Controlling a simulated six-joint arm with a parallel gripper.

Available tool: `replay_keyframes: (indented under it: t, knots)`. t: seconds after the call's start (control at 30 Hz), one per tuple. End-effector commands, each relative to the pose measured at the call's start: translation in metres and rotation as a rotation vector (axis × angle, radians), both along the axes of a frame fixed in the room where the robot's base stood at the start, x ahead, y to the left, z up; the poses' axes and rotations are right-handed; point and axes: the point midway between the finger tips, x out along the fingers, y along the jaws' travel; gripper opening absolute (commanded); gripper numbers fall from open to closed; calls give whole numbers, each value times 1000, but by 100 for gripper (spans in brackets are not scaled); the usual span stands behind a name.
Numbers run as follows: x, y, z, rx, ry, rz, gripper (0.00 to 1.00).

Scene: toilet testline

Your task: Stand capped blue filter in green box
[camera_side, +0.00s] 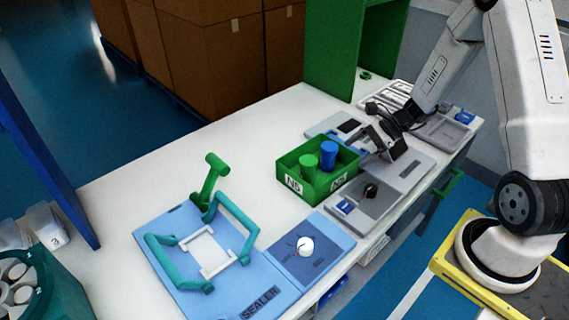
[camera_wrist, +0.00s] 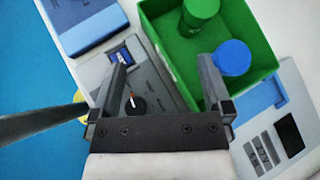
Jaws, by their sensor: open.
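The green box (camera_side: 293,179) stands on the white bench; it also fills the upper right of the wrist view (camera_wrist: 163,45). A blue capped filter (camera_side: 328,153) stands upright inside it, and shows as a blue round top (camera_wrist: 233,57) in the wrist view. A green cylinder (camera_side: 308,165) stands beside it in the box, also seen in the wrist view (camera_wrist: 201,12). My gripper (camera_side: 378,137) is just right of the box. In the wrist view its two fingers (camera_wrist: 167,78) are apart with nothing between them, the right finger near the box wall and blue filter.
A grey device with a dark knob (camera_side: 370,191) sits beside the box. A blue sealer with teal handles (camera_side: 182,229) lies at the front left. Grey devices (camera_side: 441,130) and a green frame (camera_side: 332,45) stand at the back. White bench (camera_side: 130,182) left of the box is clear.

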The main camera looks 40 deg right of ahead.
Motion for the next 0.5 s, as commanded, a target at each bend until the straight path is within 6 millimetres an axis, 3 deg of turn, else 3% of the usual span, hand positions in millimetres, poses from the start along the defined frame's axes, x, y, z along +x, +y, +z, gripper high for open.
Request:
replay_keyframes:
  t: [0.03,0.2,0.5]
  knots:
    - [-6,17,6,-69,-2,106,100]
    - [-33,54,17,-309,-28,457,100]
    - [-70,88,41,-733,-204,1065,100]
